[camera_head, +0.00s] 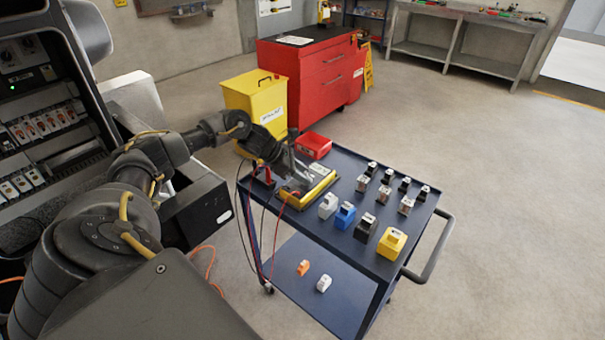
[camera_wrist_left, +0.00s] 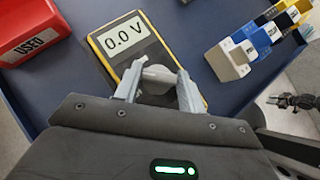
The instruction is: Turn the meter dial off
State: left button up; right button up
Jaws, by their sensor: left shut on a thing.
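The yellow-edged meter (camera_head: 318,186) lies on the blue cart top, under my left gripper (camera_head: 287,178). In the left wrist view the meter (camera_wrist_left: 112,62) has a display reading "0.0 V". My left gripper (camera_wrist_left: 160,82) is shut on the grey meter dial (camera_wrist_left: 158,74), with one finger on each side of it. The dial's pointer position is hidden by the fingers. Red and black leads (camera_head: 262,215) hang from the meter over the cart's near left side.
The blue cart (camera_head: 345,162) carries several padlock-like blocks, including a yellow one (camera_head: 391,243), right of the meter. A red bin (camera_head: 313,145) marked "USED" in the wrist view stands behind it. A yellow box (camera_head: 255,98) and red tool cabinet (camera_head: 308,75) stand beyond. An open electrical cabinet (camera_head: 45,125) is left.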

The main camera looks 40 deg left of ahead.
pick_arm(q)
jog(key=shift+n, duration=0.4)
jog(key=shift+s+t+y, duration=0.1)
jog(key=shift+t+y, duration=0.2)
jog(key=n+y, duration=0.1)
jog(key=n+t+y, duration=0.1)
jog(key=n, duration=0.1)
jog(key=shift+d+n+b, duration=0.2)
jog(key=shift+n+b, duration=0.1)
jog(key=shift+d+r+n+t+y, duration=0.15)
jog(key=shift+n+t+y, duration=0.25)
jog(key=shift+n+y, duration=0.6)
jog(key=shift+n+y+p, duration=0.6)
jog(key=shift+n+y, duration=0.2)
jog(key=shift+n, duration=0.5)
jog(key=o, duration=1)
